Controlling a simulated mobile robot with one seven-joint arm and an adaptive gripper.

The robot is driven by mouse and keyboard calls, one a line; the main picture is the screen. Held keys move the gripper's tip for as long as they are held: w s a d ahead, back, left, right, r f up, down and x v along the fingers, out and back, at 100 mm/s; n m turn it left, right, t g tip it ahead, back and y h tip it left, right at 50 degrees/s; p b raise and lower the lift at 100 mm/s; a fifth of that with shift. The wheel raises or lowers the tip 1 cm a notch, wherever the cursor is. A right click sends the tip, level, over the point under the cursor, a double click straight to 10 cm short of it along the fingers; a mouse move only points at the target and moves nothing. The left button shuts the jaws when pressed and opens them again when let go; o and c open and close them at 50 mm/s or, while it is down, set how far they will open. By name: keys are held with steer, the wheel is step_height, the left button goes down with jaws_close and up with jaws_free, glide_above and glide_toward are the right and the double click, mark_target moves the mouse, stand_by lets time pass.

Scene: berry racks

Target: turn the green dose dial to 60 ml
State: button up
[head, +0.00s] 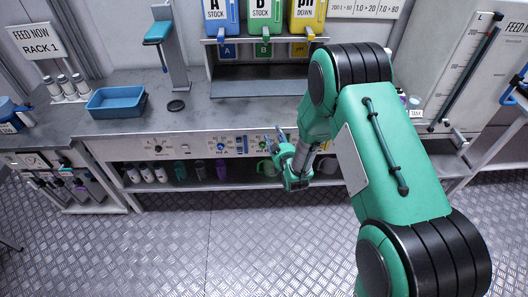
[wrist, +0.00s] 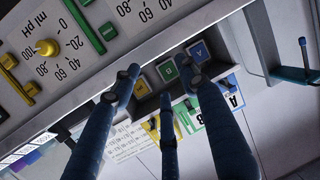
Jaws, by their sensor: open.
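The green dose dial (head: 262,144) is a small knob on the front panel under the counter in the head view, just left of my gripper (head: 281,141). I cannot tell whether a finger touches the panel.
A blue dial (head: 220,147) sits left of the green one. A yellow dial (wrist: 47,47) shows in the wrist view. Colour-coded stock tanks (head: 264,14) stand above the counter. A blue tray (head: 116,102) lies at the left. Cups stand on the shelf below. The floor in front is clear.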

steer(key=t, duration=0.1)
glide_toward(263, 147)
step_height(263, 147, up, 5)
steer(key=d, duration=0.2)
steer(key=s+f+n+t+y+b, duration=0.1)
steer(key=s+f, duration=0.4)
steer(key=f, duration=0.1)
steer(key=shift+s+f, duration=0.15)
steer(key=shift+f, duration=0.1)
steer(key=shift+a+b, duration=0.15)
steer(key=shift+b, duration=0.15)
steer(key=b+x, duration=0.1)
steer(key=x, duration=0.3)
steer(key=b+x, duration=0.1)
steer(key=x, duration=0.8)
steer(key=shift+w+a+r+b, duration=0.1)
steer(key=shift+w+r+b, duration=0.15)
steer(key=shift+w+b, duration=0.15)
jaws_close()
